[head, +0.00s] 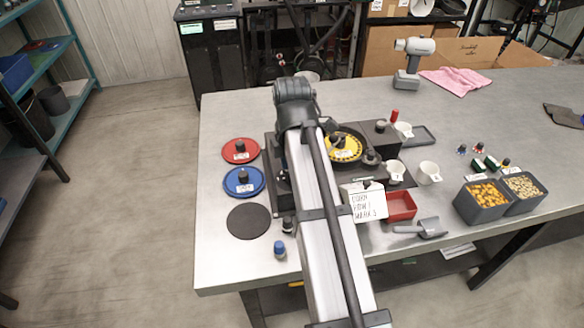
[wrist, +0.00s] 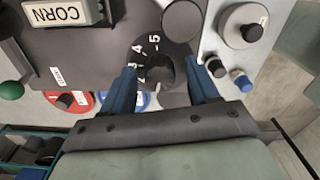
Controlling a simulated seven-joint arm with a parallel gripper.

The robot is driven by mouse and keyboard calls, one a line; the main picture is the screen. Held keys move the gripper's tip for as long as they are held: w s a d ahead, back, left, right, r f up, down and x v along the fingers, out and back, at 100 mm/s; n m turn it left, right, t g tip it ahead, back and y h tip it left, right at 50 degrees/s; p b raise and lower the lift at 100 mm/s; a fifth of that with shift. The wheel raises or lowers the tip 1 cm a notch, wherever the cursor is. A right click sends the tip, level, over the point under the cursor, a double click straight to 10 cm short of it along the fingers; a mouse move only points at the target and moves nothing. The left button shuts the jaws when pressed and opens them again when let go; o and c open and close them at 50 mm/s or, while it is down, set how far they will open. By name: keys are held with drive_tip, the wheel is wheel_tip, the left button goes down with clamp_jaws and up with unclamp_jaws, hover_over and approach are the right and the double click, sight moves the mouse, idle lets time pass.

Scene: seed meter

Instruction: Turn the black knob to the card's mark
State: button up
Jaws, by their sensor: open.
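In the wrist view a round black knob (wrist: 160,74) sits on a dark dial plate (wrist: 150,43) with white numerals; 4 and 5 are readable, and others are partly covered. My gripper (wrist: 171,69) is open. Its two blue fingers stand on either side of the knob, with a gap visible on the right; contact on the left I cannot tell. The knob's pointer direction is unclear. In the head view a white card (head: 368,204) reads CORN, ROW 1, MARK and a last figure that looks like 3. There my arm hides the knob and my gripper.
Red (head: 240,151) and blue (head: 243,182) discs lie left. White cups (head: 429,173), a red tray (head: 401,206), a scoop (head: 428,228) and seed bins (head: 482,201) stand right. The far right tabletop is mostly clear.

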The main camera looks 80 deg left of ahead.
drive_tip(key=shift+c, duration=0.3)
drive_tip(key=c, duration=1)
